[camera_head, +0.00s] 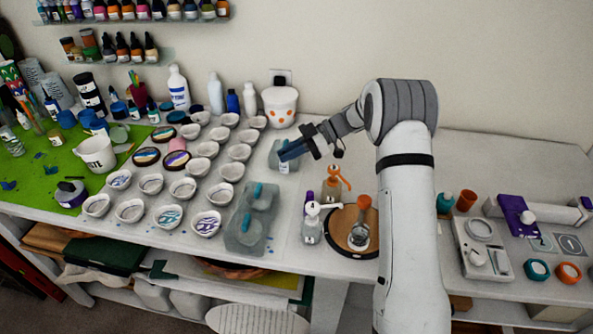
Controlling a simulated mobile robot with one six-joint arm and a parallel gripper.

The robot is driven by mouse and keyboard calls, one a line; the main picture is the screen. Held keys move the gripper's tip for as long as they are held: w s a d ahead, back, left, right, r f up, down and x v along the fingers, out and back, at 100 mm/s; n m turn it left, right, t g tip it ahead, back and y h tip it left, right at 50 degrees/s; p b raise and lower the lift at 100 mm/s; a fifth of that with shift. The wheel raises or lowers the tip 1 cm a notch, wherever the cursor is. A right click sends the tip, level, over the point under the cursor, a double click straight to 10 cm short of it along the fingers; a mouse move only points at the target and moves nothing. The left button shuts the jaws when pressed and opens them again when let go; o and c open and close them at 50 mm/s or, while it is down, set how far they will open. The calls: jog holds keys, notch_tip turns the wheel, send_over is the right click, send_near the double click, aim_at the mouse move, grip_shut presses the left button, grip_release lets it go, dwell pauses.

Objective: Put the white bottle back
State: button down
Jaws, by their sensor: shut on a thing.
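A grey block (272,154) shows right behind the fingers. A white pump bottle (311,222) stands upright at the front, left of a round wooden board (345,241). Other white bottles stand along the back wall: a labelled one (178,88), a plain one (215,93) and a smaller one (249,100).
An orange pump bottle (333,185) and a purple-topped bottle (309,202) stand close by the white pump bottle. A grey double block (246,233) lies left of them. Rows of white cups (183,188) fill the left. A white tub (280,105) stands at the back.

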aim_at(286, 167)
jog(key=shift+a+f, duration=0.3)
jog(key=shift+f, duration=0.5)
jog(key=shift+s+a+f, duration=0.1)
jog(key=shift+s+f, duration=0.05)
jog(key=shift+f, duration=1.6)
jog(key=shift+f, duration=0.1)
jog(key=c, duration=1.4)
grip_release()
